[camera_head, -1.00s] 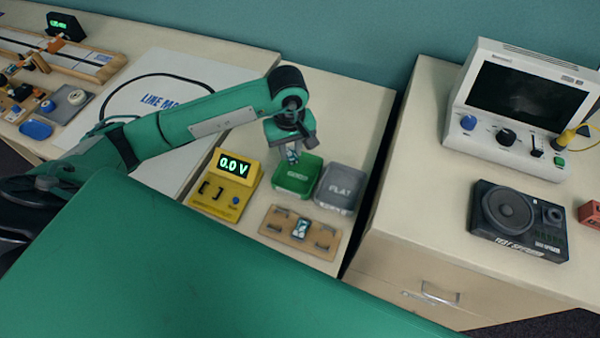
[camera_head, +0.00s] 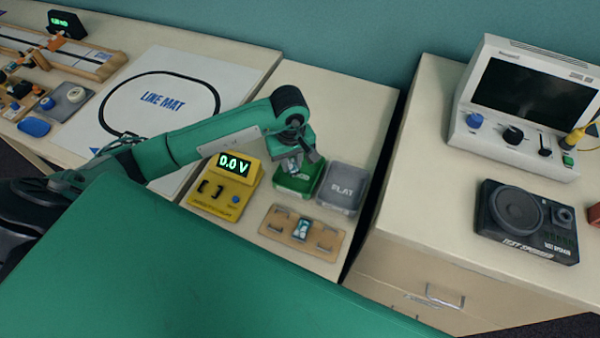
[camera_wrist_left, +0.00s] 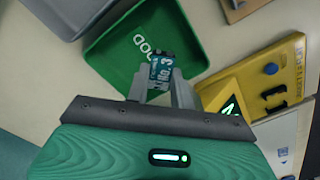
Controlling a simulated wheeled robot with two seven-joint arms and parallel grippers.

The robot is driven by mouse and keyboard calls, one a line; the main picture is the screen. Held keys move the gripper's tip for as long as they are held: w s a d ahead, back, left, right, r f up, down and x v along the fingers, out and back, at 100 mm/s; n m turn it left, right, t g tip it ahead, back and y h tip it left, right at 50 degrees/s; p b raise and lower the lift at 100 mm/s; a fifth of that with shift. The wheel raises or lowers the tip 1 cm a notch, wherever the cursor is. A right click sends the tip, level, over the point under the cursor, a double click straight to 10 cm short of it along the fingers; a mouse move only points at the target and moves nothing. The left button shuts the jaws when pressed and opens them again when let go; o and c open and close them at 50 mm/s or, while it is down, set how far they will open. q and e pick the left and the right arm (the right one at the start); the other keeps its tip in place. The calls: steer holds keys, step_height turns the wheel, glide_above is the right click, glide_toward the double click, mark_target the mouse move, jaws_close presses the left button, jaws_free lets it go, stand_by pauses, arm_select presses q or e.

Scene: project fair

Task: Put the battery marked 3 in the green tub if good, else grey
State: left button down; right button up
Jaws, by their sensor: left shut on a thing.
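My left gripper (camera_head: 294,165) is shut on a small teal and dark battery (camera_wrist_left: 162,72), whose label reads "No. 3" in the left wrist view. The battery is held over the green tub (camera_head: 311,181), marked "GOOD" in the wrist view (camera_wrist_left: 118,68). The gripper hides part of this tub in the head view. The grey tub (camera_head: 342,187), marked "FLAT", stands just right of the green one and looks empty. The yellow tester (camera_head: 226,187) to the left reads 0.0 V, and its slot is empty. My right gripper is not in view.
A wooden holder (camera_head: 275,229) with another battery (camera_head: 301,229) lies in front of the tubs. The line mat (camera_head: 170,125) lies to the left. A gap separates this table from the right-hand cabinet, which carries a scope (camera_head: 528,100) and a test speaker (camera_head: 526,220).

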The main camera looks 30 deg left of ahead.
arm_select(q)
steer(key=c, duration=1.1)
jaws_free()
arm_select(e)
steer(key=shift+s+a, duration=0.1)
arm_select(q)
steer(key=shift+r, duration=0.1)
steer(key=shift+r, duration=0.3)
step_height(320, 180, up, 13)
steer(key=shift+b, duration=0.75)
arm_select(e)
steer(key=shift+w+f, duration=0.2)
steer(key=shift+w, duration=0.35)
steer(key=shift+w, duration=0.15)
